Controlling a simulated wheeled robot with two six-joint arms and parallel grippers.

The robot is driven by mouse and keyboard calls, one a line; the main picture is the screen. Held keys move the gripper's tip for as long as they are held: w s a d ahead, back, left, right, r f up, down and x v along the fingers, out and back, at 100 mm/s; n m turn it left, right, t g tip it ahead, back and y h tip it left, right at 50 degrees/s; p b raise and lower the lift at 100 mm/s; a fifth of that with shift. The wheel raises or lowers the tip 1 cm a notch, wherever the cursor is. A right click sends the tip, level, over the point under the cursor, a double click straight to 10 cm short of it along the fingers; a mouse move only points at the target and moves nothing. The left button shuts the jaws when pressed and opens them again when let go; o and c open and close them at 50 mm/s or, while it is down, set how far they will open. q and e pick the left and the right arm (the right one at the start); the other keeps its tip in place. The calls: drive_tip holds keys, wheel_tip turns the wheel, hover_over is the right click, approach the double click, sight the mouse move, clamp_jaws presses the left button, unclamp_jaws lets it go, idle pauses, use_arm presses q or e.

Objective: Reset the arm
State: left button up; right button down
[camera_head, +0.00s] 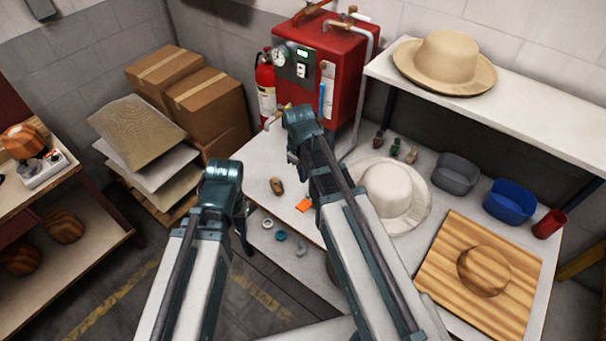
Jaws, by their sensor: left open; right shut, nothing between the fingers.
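My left arm rises from the bottom of the head view and bends at its top. My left gripper (244,234) hangs just right of that bend, dark and partly hidden by the arm. It is open and empty, over the front edge of the white worktable (262,165). My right arm reaches up over the table to a bend in front of the red machine (338,65). The fingers of my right gripper cannot be made out; its own arm hides that area.
A cream hat (388,190) lies right of my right arm. A tan hat (445,58) sits on the shelf. Cardboard boxes (208,103) stand left.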

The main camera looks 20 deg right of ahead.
drive_tip(key=shift+r, duration=0.15)
idle(0.4)
drive_tip(key=s+a+f+m+b, duration=0.3)
drive_tip(key=s+a+f+b, duration=0.2)
drive_tip(key=s+a, duration=0.5)
drive_tip(key=s, duration=0.4)
drive_tip(key=shift+f+m+g, duration=0.15)
drive_tip(key=shift+m+g, duration=0.25)
